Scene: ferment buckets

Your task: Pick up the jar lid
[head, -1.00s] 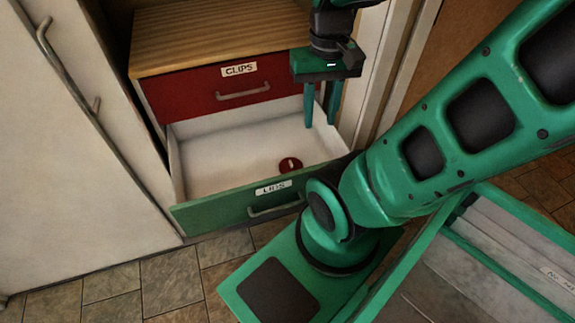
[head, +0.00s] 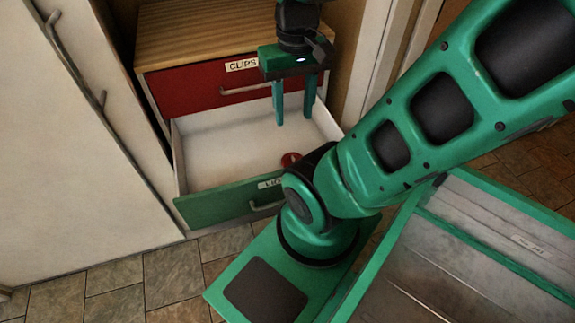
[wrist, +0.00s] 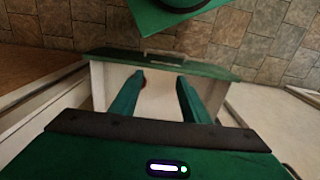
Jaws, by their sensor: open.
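The jar lid (head: 290,159) is a small dark red disc. It lies on the white floor of the open green-fronted drawer (head: 215,207), near its front right, partly covered by my arm in the head view. In the wrist view only a trace of red (wrist: 143,82) shows beside the left finger. My gripper (head: 294,120) is open and empty, fingers pointing down over the drawer, above and apart from the lid. In the wrist view its fingers (wrist: 160,76) are spread over the white drawer floor.
A shut red drawer (head: 195,95) labelled CLIPS sits above the open one, under a wooden top (head: 205,35). A white cabinet door (head: 70,150) stands at left. My arm crosses the right side. The rest of the drawer floor looks empty.

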